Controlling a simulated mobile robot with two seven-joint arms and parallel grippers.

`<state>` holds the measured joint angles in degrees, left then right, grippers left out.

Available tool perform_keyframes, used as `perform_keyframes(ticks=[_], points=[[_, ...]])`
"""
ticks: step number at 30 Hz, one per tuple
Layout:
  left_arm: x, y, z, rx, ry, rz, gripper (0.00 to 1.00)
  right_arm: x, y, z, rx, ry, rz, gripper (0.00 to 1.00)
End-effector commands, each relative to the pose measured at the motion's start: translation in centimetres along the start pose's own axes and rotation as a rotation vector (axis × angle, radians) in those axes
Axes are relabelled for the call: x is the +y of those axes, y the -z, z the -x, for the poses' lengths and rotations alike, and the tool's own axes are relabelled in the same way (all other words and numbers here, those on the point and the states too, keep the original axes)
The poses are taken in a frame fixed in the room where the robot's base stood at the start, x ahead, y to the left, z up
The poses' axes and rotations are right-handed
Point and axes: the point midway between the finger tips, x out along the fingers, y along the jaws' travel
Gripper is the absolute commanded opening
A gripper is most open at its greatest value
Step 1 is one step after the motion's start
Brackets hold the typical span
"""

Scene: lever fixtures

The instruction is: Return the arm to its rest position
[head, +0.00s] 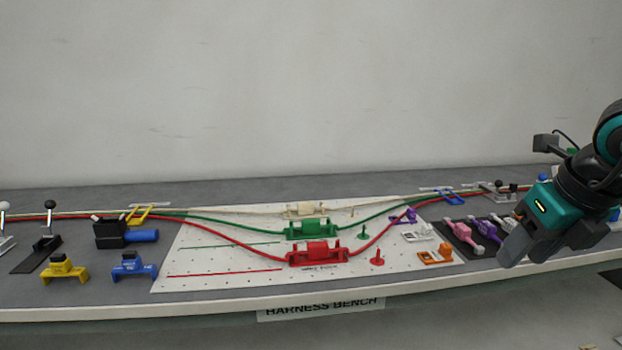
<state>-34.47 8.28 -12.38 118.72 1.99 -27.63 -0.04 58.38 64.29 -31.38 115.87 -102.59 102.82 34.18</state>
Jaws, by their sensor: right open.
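My right gripper (518,245) is at the right side of the head view, above the right end of the bench, with its jaws tilted down and to the left. It is open, and I see nothing held between its fingers. The gripper partly hides the items behind it on the bench's right end. My left gripper is not in view. The harness bench (220,306) runs across the view, with red, green and cream cables along it.
A white pegboard (200,265) in the middle carries red (317,254), green (310,230) and cream holders. Purple and pink clamps (463,232) lie on a dark mat close to my right gripper. Yellow (64,270) and blue (134,267) fixtures stand at left. The air above the bench's middle is clear.

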Motion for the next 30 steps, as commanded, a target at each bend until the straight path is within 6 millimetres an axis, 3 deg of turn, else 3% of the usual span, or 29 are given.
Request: perform_keyframes(ticks=[1,7,12,15,19,22,26,30], points=[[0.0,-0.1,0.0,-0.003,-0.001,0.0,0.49,2.8,0.5,-1.9,0.024,-0.113,0.041,0.46],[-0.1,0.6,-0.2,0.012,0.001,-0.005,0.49,12.9,2.5,-5.3,0.056,-0.582,0.096,0.46],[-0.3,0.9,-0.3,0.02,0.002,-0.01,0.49,21.8,4.2,-4.7,0.06,-1.109,-0.043,0.46],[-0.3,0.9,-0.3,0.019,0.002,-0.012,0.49,24.8,4.0,-3.4,0.04,-1.407,-0.254,0.46],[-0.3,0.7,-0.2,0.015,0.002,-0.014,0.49,25.1,2.4,-3.1,-0.002,-1.692,-0.656,0.46],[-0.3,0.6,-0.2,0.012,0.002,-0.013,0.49,23.4,1.3,-5.1,-0.036,-1.805,-1.05,0.46],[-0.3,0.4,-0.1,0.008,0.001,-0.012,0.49,19.9,2.3,-11.1,-0.061,-1.775,-1.625,0.46],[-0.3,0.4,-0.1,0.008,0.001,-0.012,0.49,17.1,7.6,-19.1,-0.034,-1.531,-2.214,0.46]])
